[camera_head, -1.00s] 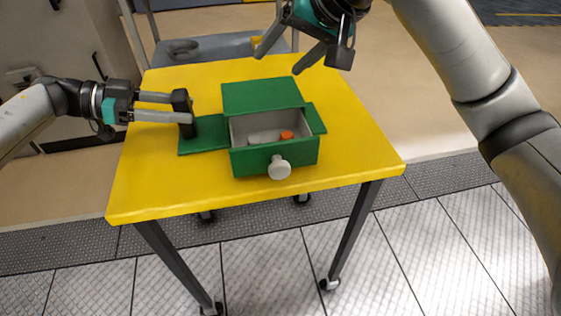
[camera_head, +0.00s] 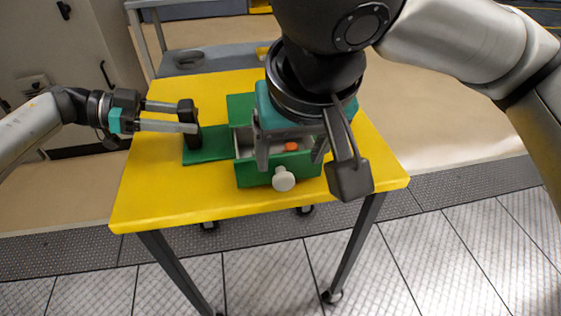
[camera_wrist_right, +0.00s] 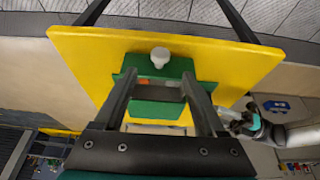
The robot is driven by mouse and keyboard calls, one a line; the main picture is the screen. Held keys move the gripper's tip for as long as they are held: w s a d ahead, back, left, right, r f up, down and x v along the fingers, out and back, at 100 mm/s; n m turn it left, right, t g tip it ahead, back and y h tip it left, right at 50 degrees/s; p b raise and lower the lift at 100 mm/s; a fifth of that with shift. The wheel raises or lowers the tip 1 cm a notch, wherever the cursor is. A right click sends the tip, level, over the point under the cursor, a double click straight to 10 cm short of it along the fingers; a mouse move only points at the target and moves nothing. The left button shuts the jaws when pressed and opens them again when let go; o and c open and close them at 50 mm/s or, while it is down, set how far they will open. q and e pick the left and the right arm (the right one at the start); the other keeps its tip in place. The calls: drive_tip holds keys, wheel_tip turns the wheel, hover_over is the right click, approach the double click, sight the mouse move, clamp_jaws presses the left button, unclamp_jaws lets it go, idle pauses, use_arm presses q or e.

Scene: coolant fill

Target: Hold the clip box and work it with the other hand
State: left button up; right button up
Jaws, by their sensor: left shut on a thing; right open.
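The green clip box (camera_head: 255,177) stands open-topped on the yellow table, with a pale interior and a white knob (camera_head: 284,179) on its front. An orange piece (camera_head: 291,146) shows inside. A green plate (camera_head: 208,153) extends from its left side and carries a black upright handle (camera_head: 187,110). My left gripper (camera_head: 190,120) is shut on this handle. My right gripper (camera_head: 291,153) is open and empty, pointing down over the box and hiding part of it. In the right wrist view its fingers (camera_wrist_right: 158,82) frame the box; contact cannot be told.
The yellow table (camera_head: 160,195) is clear in front and at the right of the box. A grey cart (camera_head: 215,57) stands behind the table. A cabinet (camera_head: 50,50) stands at the back left.

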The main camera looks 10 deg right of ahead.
sight(285, 177)
drive_tip(key=x, duration=0.8)
drive_tip(key=shift+w+f, duration=0.2)
drive_tip(key=shift+f, duration=0.15)
clamp_jaws()
idle(1.0)
